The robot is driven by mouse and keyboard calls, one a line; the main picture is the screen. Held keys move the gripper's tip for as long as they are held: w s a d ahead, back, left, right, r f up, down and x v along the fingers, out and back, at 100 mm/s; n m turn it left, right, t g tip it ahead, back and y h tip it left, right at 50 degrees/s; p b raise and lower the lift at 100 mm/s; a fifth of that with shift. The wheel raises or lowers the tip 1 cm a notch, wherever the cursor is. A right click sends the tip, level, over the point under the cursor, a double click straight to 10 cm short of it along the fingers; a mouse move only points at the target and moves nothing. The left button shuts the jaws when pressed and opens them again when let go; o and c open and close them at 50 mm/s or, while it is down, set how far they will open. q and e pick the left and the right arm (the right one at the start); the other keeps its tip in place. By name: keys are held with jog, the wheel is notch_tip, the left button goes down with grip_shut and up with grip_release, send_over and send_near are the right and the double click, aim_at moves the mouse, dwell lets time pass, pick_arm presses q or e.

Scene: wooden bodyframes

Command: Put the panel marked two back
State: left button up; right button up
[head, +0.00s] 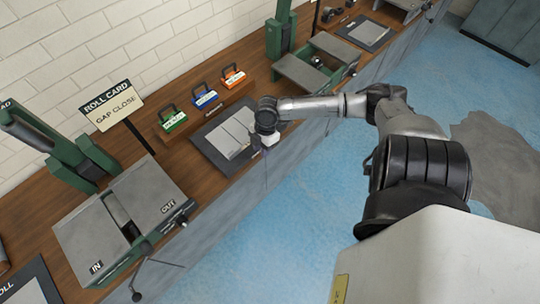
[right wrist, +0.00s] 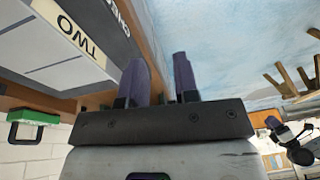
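A light grey panel with a cream label reading TWO (right wrist: 80,36) shows at the upper left of the right wrist view, upside down. It appears to lie on the dark-rimmed tray (head: 203,146) on the bench, whose grey panels show in the head view; the label cannot be read there. My right gripper (head: 266,152) is by the tray's right, front side. In the right wrist view its two purple fingers (right wrist: 157,75) stand apart with nothing between them, beside the panel and not visibly touching it.
Green (head: 172,120), blue (head: 205,98) and orange (head: 233,76) handled blocks stand behind the tray. A roll machine (head: 120,215) marked IN and OUT is at left, with a ROLL CARD sign (head: 111,105). Another green machine (head: 315,70) stands at right. The blue floor is open in front.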

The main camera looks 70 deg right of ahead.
jog(key=s+a+f+m, duration=0.15)
jog(key=s+a, duration=0.25)
jog(key=a, duration=0.4)
jog(key=s+a+f+m, duration=0.1)
jog(key=s+a+f, duration=0.2)
jog(key=a, duration=0.5)
jog(key=s+a+r+m+t+h, duration=0.2)
jog(key=s+a+r+m+t, duration=0.1)
jog(key=a+r+m, duration=0.4)
jog(key=shift+s+a+m+h, duration=0.35)
jog(key=shift+s+m, duration=0.1)
jog(key=shift+s, duration=0.35)
